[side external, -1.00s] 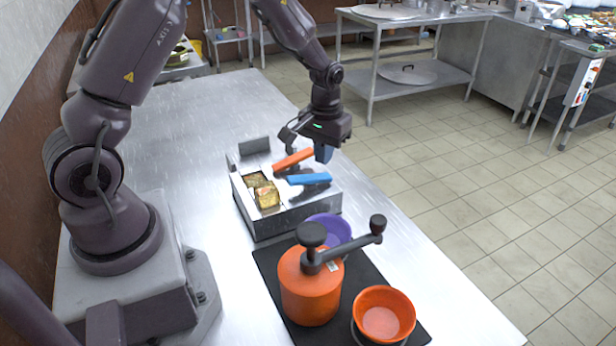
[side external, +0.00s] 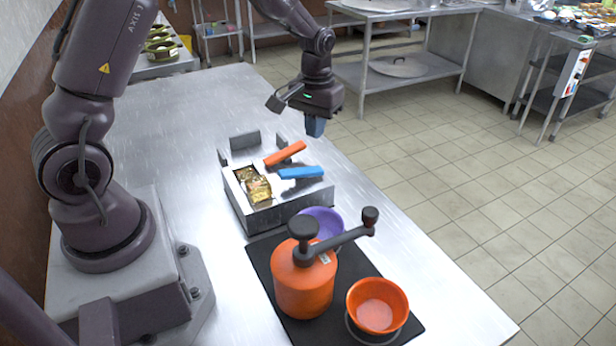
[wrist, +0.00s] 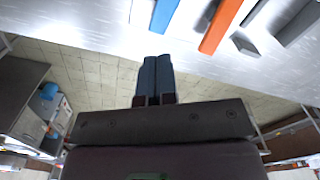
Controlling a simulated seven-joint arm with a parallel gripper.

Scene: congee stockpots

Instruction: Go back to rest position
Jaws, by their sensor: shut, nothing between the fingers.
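My gripper (side external: 315,127) is above the right edge of the steel table, behind the metal box (side external: 270,213). Its blue fingers are together and empty, and they show side by side in the wrist view (wrist: 155,75). It is clear of the box. An orange handle (side external: 285,153) and a blue handle (side external: 300,172) stick up from the box. Both handles also show at the top of the wrist view, blue (wrist: 163,14) and orange (wrist: 220,25), beyond the fingertips. Golden-brown food lies in the box's open wells.
An orange pot with a dark crank (side external: 304,282), a purple bowl (side external: 322,222) and an orange bowl (side external: 377,305) stand on a black mat (side external: 277,321) in front. The table (side external: 185,130) is bare left of the box. A steel shelf (side external: 398,75) stands behind.

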